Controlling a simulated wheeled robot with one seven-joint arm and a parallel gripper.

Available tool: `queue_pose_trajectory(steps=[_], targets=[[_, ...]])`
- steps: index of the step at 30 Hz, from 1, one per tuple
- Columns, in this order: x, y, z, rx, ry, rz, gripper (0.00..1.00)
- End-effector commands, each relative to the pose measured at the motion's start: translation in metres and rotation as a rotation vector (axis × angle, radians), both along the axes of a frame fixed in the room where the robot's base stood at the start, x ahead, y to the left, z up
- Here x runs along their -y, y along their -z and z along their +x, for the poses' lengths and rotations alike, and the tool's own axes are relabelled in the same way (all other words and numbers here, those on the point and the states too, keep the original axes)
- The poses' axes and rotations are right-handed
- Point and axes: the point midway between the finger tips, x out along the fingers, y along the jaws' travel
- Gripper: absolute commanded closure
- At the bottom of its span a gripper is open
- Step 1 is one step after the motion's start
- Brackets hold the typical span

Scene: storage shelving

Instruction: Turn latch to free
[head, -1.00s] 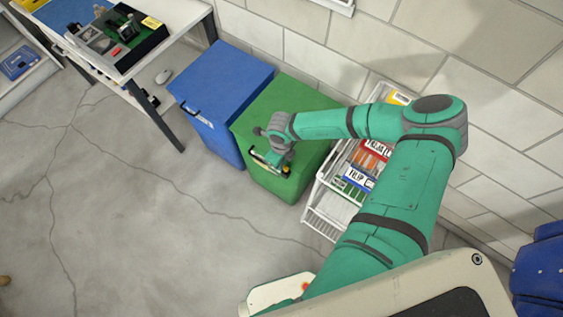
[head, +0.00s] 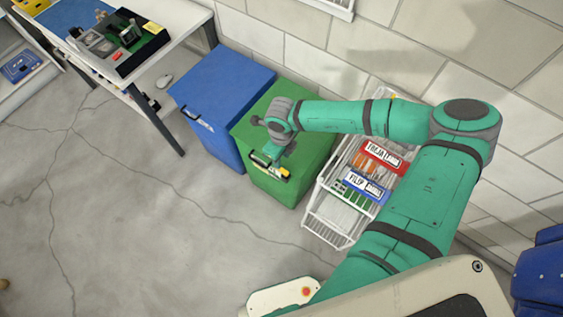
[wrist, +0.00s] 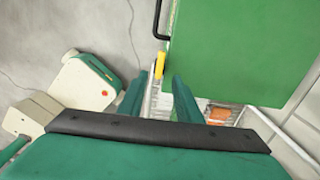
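The green bin (head: 300,178) stands on the floor against the wall, and its lid (wrist: 235,45) fills the upper right of the wrist view. A black handle (head: 259,160) is on its front edge. A small yellow latch (head: 285,172) sits beside the handle at the bin's edge; in the wrist view the latch (wrist: 159,66) points roughly along the edge. My gripper (head: 272,157) is over the bin's front edge. In the wrist view its two green fingers (wrist: 159,88) are apart, with the latch just beyond the gap. Whether they touch it is not clear.
A blue bin (head: 222,92) stands left of the green one. A white wire basket (head: 327,219) with red and blue labelled boxes is close on the right. A workbench (head: 195,22) is at upper left. The floor in front is clear.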

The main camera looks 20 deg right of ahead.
Motion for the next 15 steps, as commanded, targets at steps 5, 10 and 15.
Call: queue_pose_trajectory(steps=[5,10,15], targets=[[0.0,-0.019,0.0,0.0,0.001,0.0,0.69],[0.0,-0.024,0.0,0.0,0.0,0.0,0.69],[0.001,-0.024,0.0,0.0,0.002,0.0,0.69]])
